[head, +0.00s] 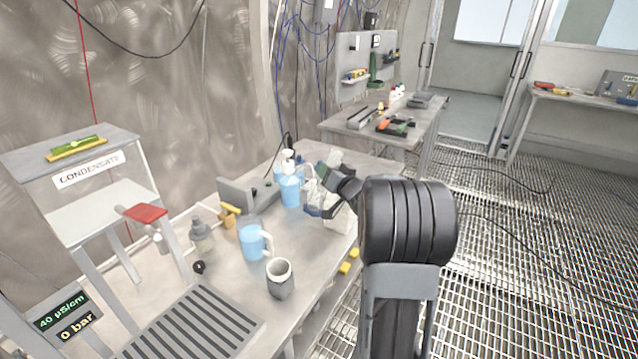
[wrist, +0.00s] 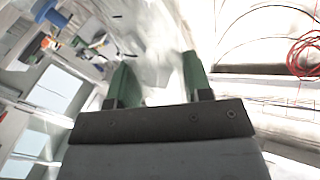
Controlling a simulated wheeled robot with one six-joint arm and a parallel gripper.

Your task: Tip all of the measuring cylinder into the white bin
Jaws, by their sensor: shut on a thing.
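My gripper (head: 325,192) is over the far part of the bench, beside the blue bottle. In the wrist view my gripper (wrist: 157,68) has its two green fingers shut on a clear, whitish thing (wrist: 155,72), which seems to be the measuring cylinder. It is see-through and blurred, so its contents and exact tilt cannot be told. In the head view the clear cylinder (head: 310,193) shows faintly at the fingers. A whitish container, seemingly the white bin (head: 342,222), stands just below and behind my gripper, partly hidden by my arm.
On the bench (head: 222,272) stand a jug of blue liquid (head: 251,240), a grey mug (head: 281,280), a blue bottle (head: 290,190) and a grey bottle (head: 202,237). A slatted rack (head: 190,322) lies in front. A condensate stand (head: 90,205) is at left.

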